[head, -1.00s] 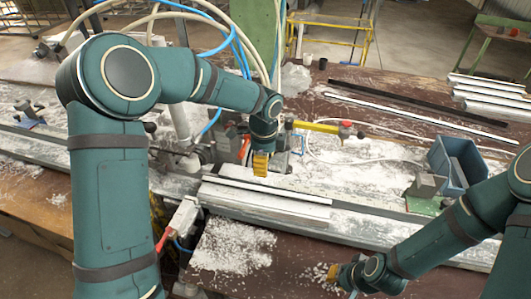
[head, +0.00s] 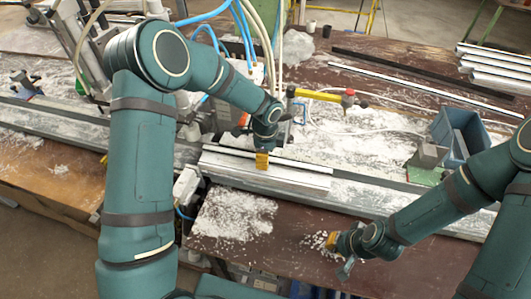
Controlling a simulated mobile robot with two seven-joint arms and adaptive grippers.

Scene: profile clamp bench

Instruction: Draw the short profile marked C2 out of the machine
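A short silver profile (head: 285,180) lies along the rail in the middle of the bench. I cannot read any C2 mark on it. The machine (head: 226,112), with hoses running into it, stands behind and to the left, partly hidden by my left arm. My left gripper (head: 262,160) has a yellow fingertip at the profile's back upper edge, overlapping it in the picture. I cannot tell whether it touches or grips. My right gripper (head: 335,249) is low over the brown front of the bench, right of the profile and apart from it. Its finger opening is unclear.
A blue bin (head: 458,138) and a grey block on a green base (head: 428,157) stand at the right. A yellow-handled lever with a red knob (head: 325,97) is behind the profile. Several silver profiles (head: 495,68) lie at the back right. White chips (head: 232,217) cover the front.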

